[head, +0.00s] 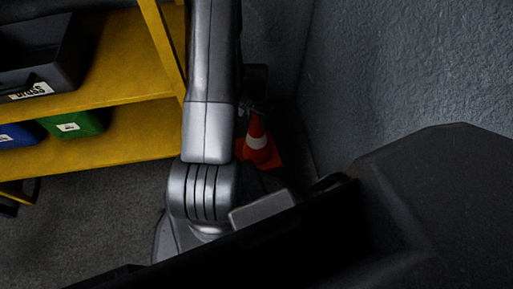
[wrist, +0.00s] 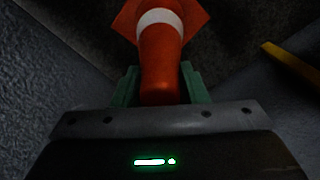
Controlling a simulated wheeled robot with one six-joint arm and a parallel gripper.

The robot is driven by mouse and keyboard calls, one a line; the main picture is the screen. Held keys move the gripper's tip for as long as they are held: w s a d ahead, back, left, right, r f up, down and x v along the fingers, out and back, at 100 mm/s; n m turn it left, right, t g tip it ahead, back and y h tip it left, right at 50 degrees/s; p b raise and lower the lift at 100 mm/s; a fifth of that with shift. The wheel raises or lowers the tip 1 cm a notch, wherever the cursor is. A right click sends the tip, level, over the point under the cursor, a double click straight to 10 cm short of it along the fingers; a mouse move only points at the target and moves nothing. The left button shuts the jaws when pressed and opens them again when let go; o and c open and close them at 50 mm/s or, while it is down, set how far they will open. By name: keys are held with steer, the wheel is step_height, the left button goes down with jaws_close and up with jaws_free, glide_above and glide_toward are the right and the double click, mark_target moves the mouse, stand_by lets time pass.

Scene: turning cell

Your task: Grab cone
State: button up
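The orange traffic cone (head: 257,143) with a white band is in the corner beside the yellow shelf in the head view, partly hidden by my arm. In the wrist view the cone (wrist: 160,62) fills the upper middle, its narrow end towards me and its square base farther away. The two green fingers of my gripper (wrist: 160,88) lie close against both sides of the narrow end, with no gap visible. My gripper appears shut on the cone. The cone's tip is partly hidden by the gripper body. I cannot tell whether the base touches the floor.
A yellow shelf (head: 108,146) stands to the left, with a black bin (head: 40,62), a green bin (head: 78,124) and a blue bin (head: 17,135). A grey textured wall (head: 405,75) closes the right side. Some dark floor (head: 85,220) shows below the shelf.

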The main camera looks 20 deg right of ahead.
jaws_close()
steer(key=shift+r, duration=0.1)
